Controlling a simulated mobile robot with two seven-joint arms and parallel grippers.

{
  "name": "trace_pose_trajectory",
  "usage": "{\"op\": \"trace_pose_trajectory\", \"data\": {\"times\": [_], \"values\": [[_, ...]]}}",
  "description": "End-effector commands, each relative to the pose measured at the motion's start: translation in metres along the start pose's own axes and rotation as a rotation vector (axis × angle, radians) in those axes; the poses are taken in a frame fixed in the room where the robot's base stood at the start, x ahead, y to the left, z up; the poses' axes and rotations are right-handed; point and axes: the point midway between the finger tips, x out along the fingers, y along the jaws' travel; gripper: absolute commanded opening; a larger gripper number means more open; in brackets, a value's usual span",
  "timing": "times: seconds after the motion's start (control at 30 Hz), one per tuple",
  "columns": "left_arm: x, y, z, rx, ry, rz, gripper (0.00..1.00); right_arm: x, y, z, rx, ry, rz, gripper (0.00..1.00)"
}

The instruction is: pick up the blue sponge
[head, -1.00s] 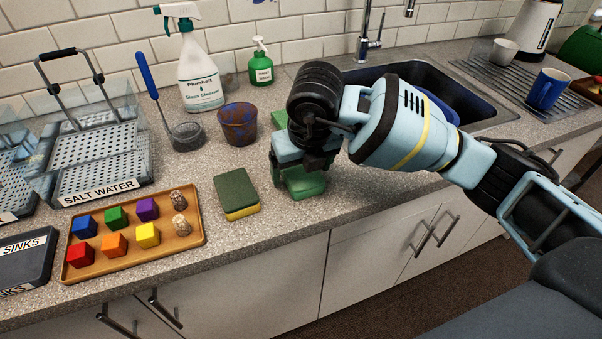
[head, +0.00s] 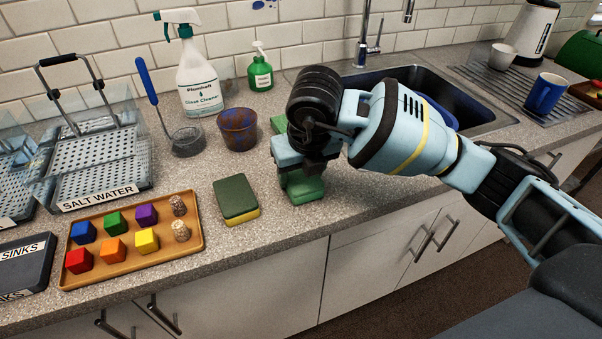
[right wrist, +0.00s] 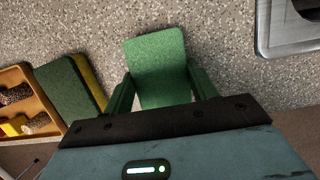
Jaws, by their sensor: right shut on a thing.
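I see no sponge that is clearly blue. My right gripper (head: 300,175) points down at the counter, its fingers shut on a green sponge-like block (right wrist: 157,60). In the right wrist view the block lies between the two fingers, and its near end is hidden by the gripper body. In the head view a green piece (head: 279,123) shows behind the gripper; I cannot tell whether it is the block's far end. A dark green and yellow sponge (head: 235,196) lies flat on the counter, left of the gripper and apart from it. My left gripper is not in view.
A tray (head: 130,261) of coloured cubes and corks is at the left. A patterned cup (head: 237,130), a spray bottle (head: 197,85) and a soap bottle (head: 260,72) stand behind. The sink (head: 480,108) holds something blue (head: 437,110), partly hidden by my arm.

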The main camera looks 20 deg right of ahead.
Motion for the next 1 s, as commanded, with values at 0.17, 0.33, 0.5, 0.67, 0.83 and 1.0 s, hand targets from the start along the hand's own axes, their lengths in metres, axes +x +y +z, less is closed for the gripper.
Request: {"op": "trace_pose_trajectory", "data": {"times": [0.17,0.33,0.5,0.67,0.83,1.0], "values": [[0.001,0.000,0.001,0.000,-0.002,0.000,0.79,-0.014,0.000,0.004,0.000,-0.003,0.001,0.33],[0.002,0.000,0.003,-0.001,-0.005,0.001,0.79,-0.040,0.001,0.012,-0.001,-0.004,0.002,0.33],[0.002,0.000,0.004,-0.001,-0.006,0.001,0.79,-0.049,0.016,-0.025,-0.008,0.000,0.003,0.33],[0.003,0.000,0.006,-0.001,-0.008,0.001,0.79,-0.064,0.032,-0.062,-0.008,-0.002,0.004,0.33],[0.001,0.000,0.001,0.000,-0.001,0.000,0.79,-0.079,0.046,-0.095,-0.005,-0.004,0.001,0.33],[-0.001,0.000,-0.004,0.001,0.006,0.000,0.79,-0.087,0.055,-0.116,-0.004,-0.002,0.001,0.33]]}}
